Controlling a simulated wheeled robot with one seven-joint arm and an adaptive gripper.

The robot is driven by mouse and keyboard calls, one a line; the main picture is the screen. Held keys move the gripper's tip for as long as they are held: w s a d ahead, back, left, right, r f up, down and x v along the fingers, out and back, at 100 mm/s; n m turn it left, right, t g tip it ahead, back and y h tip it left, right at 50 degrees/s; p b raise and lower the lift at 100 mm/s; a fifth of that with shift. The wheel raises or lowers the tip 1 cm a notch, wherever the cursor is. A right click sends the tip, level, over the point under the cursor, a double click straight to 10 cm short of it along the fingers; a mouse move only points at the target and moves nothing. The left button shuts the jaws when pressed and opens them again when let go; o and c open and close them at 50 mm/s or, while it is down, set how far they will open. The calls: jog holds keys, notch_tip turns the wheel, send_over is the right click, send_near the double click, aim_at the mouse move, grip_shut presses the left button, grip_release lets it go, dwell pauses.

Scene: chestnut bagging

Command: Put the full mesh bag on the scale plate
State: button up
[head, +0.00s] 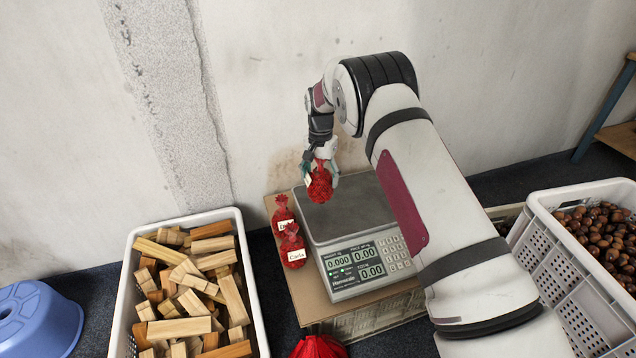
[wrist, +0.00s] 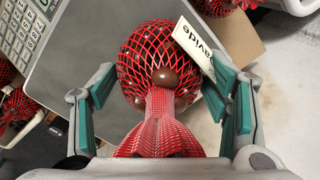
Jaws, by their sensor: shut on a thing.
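A full red mesh bag (head: 319,188) hangs from my gripper (head: 321,168) above the scale plate (head: 345,212), near its left part. The exact contact at the neck is hard to see. The scale's display (head: 352,262) reads 0.000, and the bag appears clear of the plate.
Two tagged red bags, one marked "Carla" (head: 293,247), stand left of the scale on a cardboard-topped crate (head: 310,311). Another red bag (head: 318,347) is at the front. A crate of wood blocks (head: 133,243) is left; a chestnut crate (head: 553,250) is right. A wall rises behind.

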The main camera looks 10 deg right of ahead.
aim_at(318, 170)
jog(key=shift+w+a+f+b, duration=0.15)
jog(key=shift+w+b, duration=0.25)
jog(key=shift+w, duration=1.2)
notch_tip(318, 170, down, 4)
jog(key=shift+r+b, duration=0.2)
jog(key=shift+b, duration=0.8)
jog(key=o, duration=1.3)
jog(key=shift+f, duration=0.1)
jog(key=shift+o, duration=0.2)
notch_tip(318, 170, up, 12)
jog(key=p, duration=0.4)
